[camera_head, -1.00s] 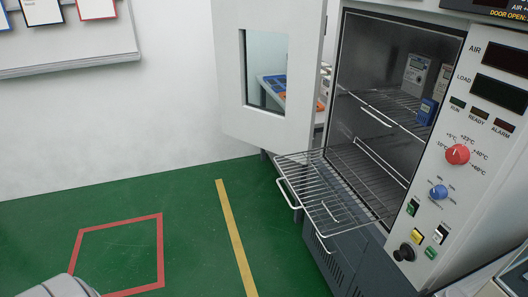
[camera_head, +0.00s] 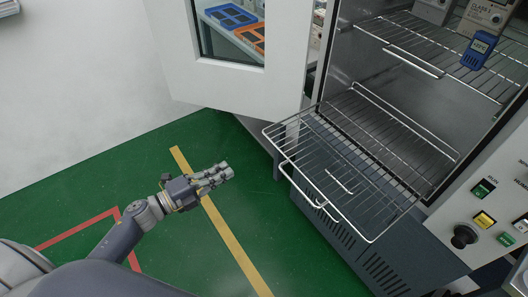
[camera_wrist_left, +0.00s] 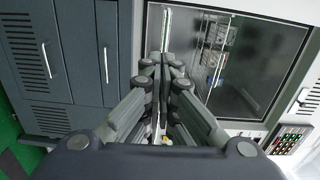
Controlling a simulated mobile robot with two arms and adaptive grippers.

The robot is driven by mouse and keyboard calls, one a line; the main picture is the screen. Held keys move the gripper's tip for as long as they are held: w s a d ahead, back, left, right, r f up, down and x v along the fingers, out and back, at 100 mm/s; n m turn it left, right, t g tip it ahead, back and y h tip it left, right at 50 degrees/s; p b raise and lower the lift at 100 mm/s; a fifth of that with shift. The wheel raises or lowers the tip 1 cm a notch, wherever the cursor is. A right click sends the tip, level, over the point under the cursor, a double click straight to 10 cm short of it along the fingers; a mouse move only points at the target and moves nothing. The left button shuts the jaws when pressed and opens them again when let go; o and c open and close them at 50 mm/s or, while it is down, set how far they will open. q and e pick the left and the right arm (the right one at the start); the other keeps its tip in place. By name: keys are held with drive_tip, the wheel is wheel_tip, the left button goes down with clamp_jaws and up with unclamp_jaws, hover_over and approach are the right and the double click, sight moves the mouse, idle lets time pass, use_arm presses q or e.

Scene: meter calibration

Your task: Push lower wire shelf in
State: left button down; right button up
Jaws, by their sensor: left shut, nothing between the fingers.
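The lower wire shelf (camera_head: 318,158) sticks well out of the open chamber in the head view, with its front handle facing left and down. Its back part lies inside the chamber. My left gripper (camera_head: 229,172) is shut and empty. It appears to the left of the shelf's front edge, over the green floor, with a visible gap between them. In the left wrist view its shut fingers (camera_wrist_left: 165,70) point toward the chamber unit. I cannot clearly make out the shelf there. My right gripper is not in view.
The chamber door (camera_head: 170,50) stands open on the left. An upper wire shelf (camera_head: 400,45) holds a blue meter (camera_head: 478,50) and grey boxes. A control panel (camera_head: 480,215) with a black knob is at right. The floor (camera_head: 190,230) around my gripper looks clear.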

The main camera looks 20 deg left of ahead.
use_arm(q)
drive_tip(key=b+x, duration=0.1)
drive_tip(key=x, duration=1.3)
drive_tip(key=shift+s+d+r+m, duration=0.2)
drive_tip(key=shift+d+r+m, duration=0.15)
drive_tip(key=shift+r, duration=0.1)
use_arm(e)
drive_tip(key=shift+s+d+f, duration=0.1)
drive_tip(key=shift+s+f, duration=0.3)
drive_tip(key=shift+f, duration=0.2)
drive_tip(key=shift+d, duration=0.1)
